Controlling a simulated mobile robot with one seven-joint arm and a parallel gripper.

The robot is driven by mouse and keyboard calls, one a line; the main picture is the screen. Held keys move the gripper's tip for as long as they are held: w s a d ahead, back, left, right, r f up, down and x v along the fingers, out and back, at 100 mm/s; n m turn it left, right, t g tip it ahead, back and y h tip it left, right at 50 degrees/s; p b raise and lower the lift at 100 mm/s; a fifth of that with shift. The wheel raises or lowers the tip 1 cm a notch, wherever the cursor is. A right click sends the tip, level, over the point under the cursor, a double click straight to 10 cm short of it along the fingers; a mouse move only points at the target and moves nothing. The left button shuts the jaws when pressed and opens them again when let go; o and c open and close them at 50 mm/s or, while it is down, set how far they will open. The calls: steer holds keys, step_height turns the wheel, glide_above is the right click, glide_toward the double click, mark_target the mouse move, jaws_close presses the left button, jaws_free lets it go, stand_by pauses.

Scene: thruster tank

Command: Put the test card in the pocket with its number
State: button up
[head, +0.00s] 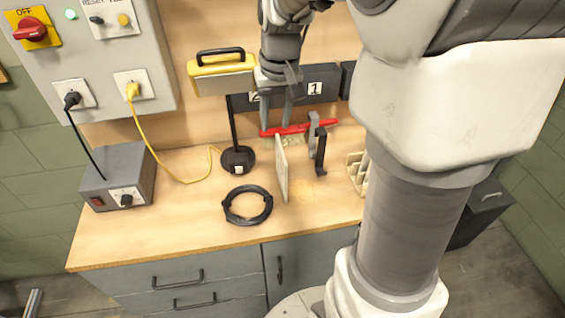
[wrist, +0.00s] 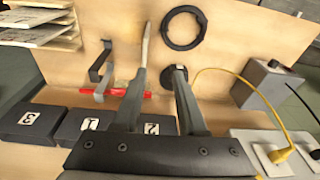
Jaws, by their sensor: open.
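A thin cream plate (head: 282,172) stands upright on the bench, seen nearly edge-on; it may be the test card, and no number on it shows. It also shows in the wrist view (wrist: 146,42). My gripper (head: 276,122) is open and empty, pointing down just behind the plate. In the wrist view my gripper's fingers (wrist: 160,74) are apart, with the plate beyond the left fingertip. Dark pockets stand along the back: pocket 1 (wrist: 75,133), pocket 2 (wrist: 158,117) and pocket 3 (wrist: 22,135). Pocket 2 is partly hidden behind my gripper.
A red bar (head: 305,127), a grey bracket (head: 313,133) and a black bracket (head: 320,152) are right of the plate. A black stand (head: 237,157) is to its left, a black ring (head: 229,212) in front.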

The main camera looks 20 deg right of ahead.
steer(key=s+a+r+t, duration=0.2)
steer(key=s+a, duration=0.1)
steer(key=s, duration=0.5)
steer(key=s+a+r+n+t, duration=0.1)
steer(key=s+a+r, duration=0.2)
steer(key=s, duration=0.6)
steer(key=shift+r+n+t, duration=0.25)
steer(key=shift+n+t, duration=0.05)
steer(key=shift+t, duration=0.1)
steer(key=shift+o, duration=0.4)
steer(key=shift+s, duration=0.6)
steer(key=shift+f, duration=0.1)
